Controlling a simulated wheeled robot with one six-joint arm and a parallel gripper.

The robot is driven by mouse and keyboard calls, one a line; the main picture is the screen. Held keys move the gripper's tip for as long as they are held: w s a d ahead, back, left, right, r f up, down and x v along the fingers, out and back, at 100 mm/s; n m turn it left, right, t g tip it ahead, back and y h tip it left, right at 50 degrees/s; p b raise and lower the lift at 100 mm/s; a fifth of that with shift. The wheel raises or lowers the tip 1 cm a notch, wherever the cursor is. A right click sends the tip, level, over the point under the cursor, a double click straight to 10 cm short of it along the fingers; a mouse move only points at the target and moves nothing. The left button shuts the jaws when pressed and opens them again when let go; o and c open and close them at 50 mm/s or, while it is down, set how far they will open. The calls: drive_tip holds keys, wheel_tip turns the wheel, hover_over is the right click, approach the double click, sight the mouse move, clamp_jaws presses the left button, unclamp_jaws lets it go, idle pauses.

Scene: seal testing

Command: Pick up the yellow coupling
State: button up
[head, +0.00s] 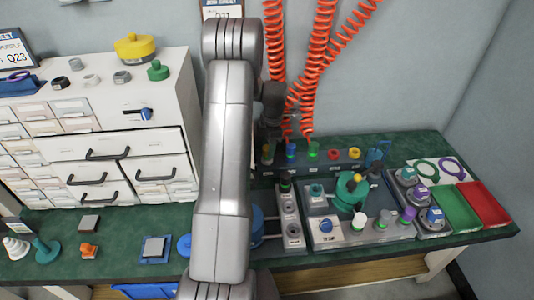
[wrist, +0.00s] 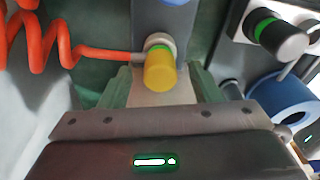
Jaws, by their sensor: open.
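The yellow coupling (wrist: 160,72) shows in the middle of the wrist view, with a metal collar and a thin green band at its far end. It lies in the gap between the two fingers of my gripper (wrist: 160,88), which are apart on either side of it. I cannot tell whether either finger touches it. In the head view my gripper (head: 269,128) is dark and partly hidden beside my arm, near the hose ends at the back of the bench.
A red coiled hose (wrist: 62,45) runs to the collar from the left. In the head view, red coils (head: 318,45) hang close by, and a rail (head: 343,163) with coloured fittings stands right. A blue ring (wrist: 280,115) and black knob (wrist: 285,40) are right in the wrist view.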

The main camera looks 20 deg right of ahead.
drive_tip(key=shift+c, duration=0.5)
drive_tip(key=c, duration=1)
